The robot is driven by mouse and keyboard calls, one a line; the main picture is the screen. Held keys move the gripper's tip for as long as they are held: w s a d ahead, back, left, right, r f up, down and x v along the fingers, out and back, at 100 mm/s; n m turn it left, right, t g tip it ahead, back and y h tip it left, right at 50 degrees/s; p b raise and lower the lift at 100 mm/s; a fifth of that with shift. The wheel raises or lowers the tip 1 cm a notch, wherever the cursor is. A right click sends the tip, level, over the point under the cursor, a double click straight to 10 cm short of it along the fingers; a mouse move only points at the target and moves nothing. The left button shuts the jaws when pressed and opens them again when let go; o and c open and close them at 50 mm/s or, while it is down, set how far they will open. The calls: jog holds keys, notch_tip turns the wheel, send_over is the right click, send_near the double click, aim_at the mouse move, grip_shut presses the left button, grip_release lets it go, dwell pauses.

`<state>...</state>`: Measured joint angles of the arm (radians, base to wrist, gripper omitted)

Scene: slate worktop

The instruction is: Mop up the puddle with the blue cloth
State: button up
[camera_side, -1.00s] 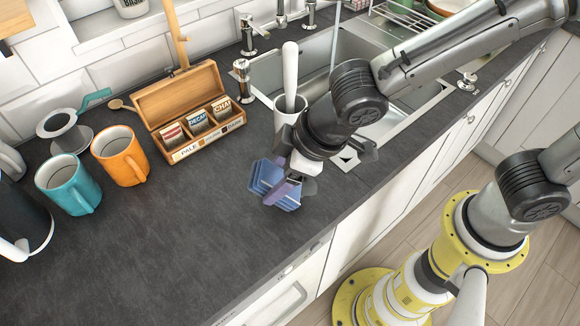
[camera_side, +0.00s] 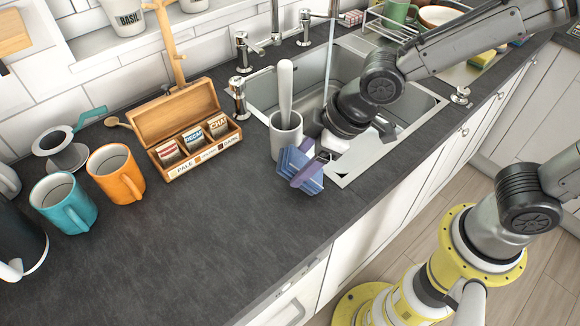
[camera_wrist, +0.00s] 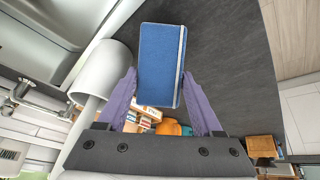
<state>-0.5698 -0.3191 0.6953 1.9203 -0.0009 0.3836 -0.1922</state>
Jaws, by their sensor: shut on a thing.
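The blue cloth (camera_side: 314,183) is a folded pad with a pale stripe along one side in the wrist view (camera_wrist: 160,65). My gripper (camera_side: 310,169) is shut on it, with a purple finger on each side of the cloth in the wrist view (camera_wrist: 163,100). It holds the cloth at the front side of the white crock, near the sink's left front corner. I cannot tell whether the cloth touches the worktop (camera_side: 190,255). I can make out no puddle on the visible slate; the patch behind the cloth and my gripper is hidden.
The white crock (camera_side: 286,142) with an upright pale handle stands close behind the cloth. The sink (camera_side: 355,75) lies to the right. A wooden tea box (camera_side: 180,135), orange mug (camera_side: 115,174) and teal mug (camera_side: 63,203) stand left. The front left worktop is clear.

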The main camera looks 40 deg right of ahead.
jog(key=shift+s+d, duration=0.15)
jog(key=shift+d, duration=0.65)
jog(key=shift+s+a, duration=0.1)
jog(key=shift+s, duration=0.85)
jog(key=shift+s+a, duration=0.2)
jog(key=a, duration=0.6)
jog(key=shift+a, duration=1.65)
notch_tip(320, 180, up, 8)
